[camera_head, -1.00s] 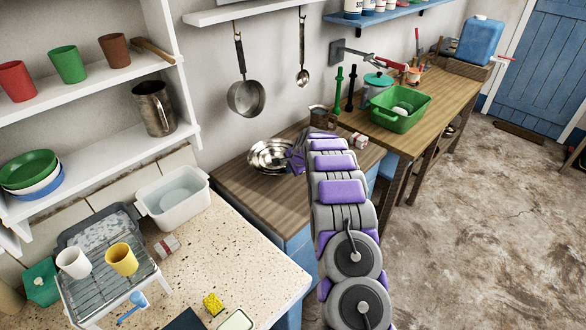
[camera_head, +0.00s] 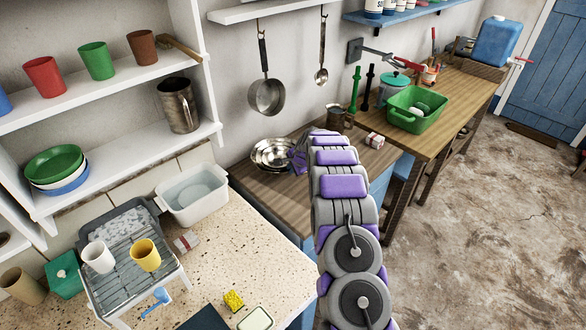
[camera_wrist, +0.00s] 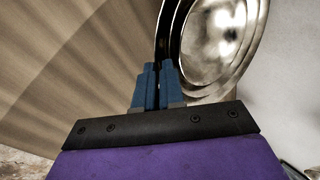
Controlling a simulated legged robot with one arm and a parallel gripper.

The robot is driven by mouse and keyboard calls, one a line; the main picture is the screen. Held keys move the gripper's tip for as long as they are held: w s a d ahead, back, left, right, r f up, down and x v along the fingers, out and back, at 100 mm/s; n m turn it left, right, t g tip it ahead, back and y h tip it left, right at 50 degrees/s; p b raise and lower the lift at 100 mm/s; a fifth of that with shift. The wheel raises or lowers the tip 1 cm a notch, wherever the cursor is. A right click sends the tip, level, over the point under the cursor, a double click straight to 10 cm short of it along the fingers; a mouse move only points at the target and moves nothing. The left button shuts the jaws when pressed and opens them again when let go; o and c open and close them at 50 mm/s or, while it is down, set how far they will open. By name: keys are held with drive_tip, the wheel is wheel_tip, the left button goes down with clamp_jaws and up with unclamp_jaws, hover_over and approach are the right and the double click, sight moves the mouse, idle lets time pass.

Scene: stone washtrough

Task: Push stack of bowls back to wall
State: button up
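The stack of shiny metal bowls (camera_head: 268,152) sits on the wooden counter top (camera_head: 300,205), close to the wall, in the head view. My gripper (camera_head: 298,158) is low at the right side of the bowls, partly hidden by my own arm. In the wrist view the bowls (camera_wrist: 225,40) fill the upper right, with their rims tilted in the picture. The blue fingers of my gripper (camera_wrist: 159,68) are together, with their tips at the near rim edge. They appear to touch it, with nothing visibly gripped.
A metal jug (camera_head: 335,117) and small box (camera_head: 375,141) stand right of my arm. A white basin (camera_head: 192,196) is on the speckled counter to the left. A pan (camera_head: 267,97) and ladle (camera_head: 321,76) hang on the wall above.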

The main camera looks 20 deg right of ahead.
drive_tip(key=o, duration=0.4)
drive_tip(key=shift+r, duration=0.1)
drive_tip(key=p+v, duration=0.3)
drive_tip(key=v, duration=1.4)
drive_tip(key=shift+s+d, duration=0.1)
drive_tip(key=shift+d, duration=0.05)
